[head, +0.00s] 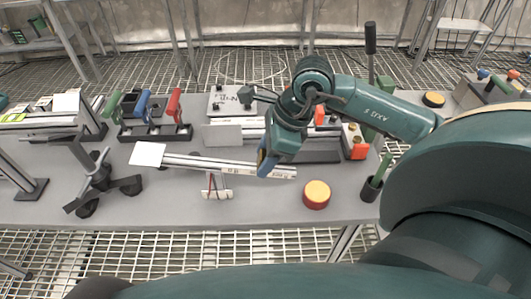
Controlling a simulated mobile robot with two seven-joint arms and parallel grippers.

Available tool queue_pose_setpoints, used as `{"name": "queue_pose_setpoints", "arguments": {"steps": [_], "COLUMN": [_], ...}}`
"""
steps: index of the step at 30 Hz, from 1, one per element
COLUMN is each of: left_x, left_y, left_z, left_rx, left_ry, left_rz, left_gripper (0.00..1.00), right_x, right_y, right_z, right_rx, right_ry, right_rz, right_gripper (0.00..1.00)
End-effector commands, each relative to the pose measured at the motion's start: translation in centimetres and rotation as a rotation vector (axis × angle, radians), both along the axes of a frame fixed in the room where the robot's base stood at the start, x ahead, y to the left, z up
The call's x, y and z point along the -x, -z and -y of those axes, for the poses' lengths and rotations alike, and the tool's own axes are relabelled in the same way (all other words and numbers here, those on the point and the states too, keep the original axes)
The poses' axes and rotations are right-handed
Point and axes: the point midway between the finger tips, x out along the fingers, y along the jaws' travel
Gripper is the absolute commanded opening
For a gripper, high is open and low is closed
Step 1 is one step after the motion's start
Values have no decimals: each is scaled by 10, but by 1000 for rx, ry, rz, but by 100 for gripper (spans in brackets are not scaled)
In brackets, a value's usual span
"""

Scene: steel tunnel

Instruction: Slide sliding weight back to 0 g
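A pale balance beam (205,163) with printed markings near its right end lies slightly tilted across the middle of the grey table. A white square plate (148,154) is at its left end, and a small white stand (216,187) with red marks is under its middle. My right gripper (266,163) reaches down to the right part of the beam, where a blue and yellow part shows. I cannot tell whether its fingers touch the beam or hold anything. The sliding weight cannot be made out clearly; the wrist may hide it. My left gripper is not in view.
A red button with a yellow top (316,194) stands right of the beam. A rack with green, blue and red handles (155,130) is behind left. A dark three-footed stand (100,182) is at the left. The table's front edge (190,226) is clear.

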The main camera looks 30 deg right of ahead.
Motion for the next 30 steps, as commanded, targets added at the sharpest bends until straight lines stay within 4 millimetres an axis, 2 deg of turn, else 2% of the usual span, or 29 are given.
{"name": "queue_pose_setpoints", "arguments": {"steps": [2, 16, 23, 30], "left_x": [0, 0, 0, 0], "left_y": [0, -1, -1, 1], "left_z": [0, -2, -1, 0], "left_rx": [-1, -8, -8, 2], "left_ry": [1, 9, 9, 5], "left_rz": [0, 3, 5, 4], "left_gripper": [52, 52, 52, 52], "right_x": [0, 0, -2, -19], "right_y": [0, -1, -1, -9], "right_z": [0, 0, -2, -30], "right_rx": [0, 0, -1, -6], "right_ry": [0, 0, 0, -1], "right_rz": [0, 1, 2, 6], "right_gripper": [38, 0, 0, 0]}}
